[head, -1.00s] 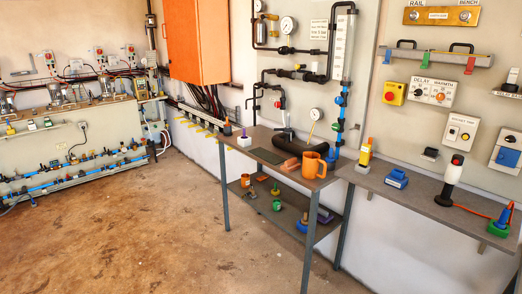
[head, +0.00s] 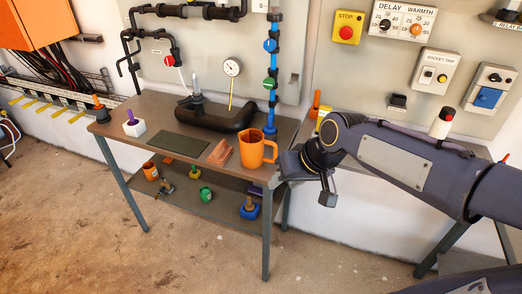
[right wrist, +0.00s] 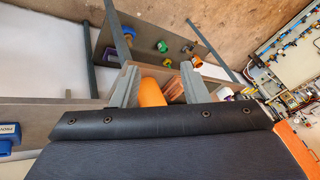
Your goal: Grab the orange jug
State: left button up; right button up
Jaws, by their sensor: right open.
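The orange jug (head: 250,148) stands upright near the right end of the table top, with its handle on the right side. My right gripper (head: 306,186) is just right of the jug and apart from it in the head view. In the right wrist view the two grey fingers of the right gripper (right wrist: 158,68) are spread apart. An orange rounded part of the jug (right wrist: 150,92) shows between them, partly hidden by the gripper body. I cannot tell whether a finger touches it. My left gripper is not in view.
Left of the jug are a stack of orange-brown pieces (head: 220,152), a dark green mat (head: 178,145) and a white block with a purple peg (head: 134,126). A black pipe (head: 222,118) lies behind. A lower shelf (head: 222,208) holds several small items.

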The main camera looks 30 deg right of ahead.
jog(key=w+d+f+h, duration=0.2)
jog(key=w+d, duration=0.4)
jog(key=w, duration=0.5)
jog(key=g+h, duration=0.1)
jog(key=h, duration=0.1)
send_over(276, 150)
jog(key=s+a, duration=0.1)
jog(key=s, duration=0.1)
notch_tip(276, 150, down, 4)
jog(key=shift+w+d+f+p, duration=0.1)
jog(key=shift+w+f+p, duration=0.2)
jog(key=shift+f+p, duration=0.1)
jog(key=p+x, duration=0.1)
jog(key=x, duration=0.6)
jog(key=shift+s+d+f, duration=0.1)
jog(key=shift+s+f, duration=0.05)
jog(key=shift+f, duration=0.1)
grip_shut()
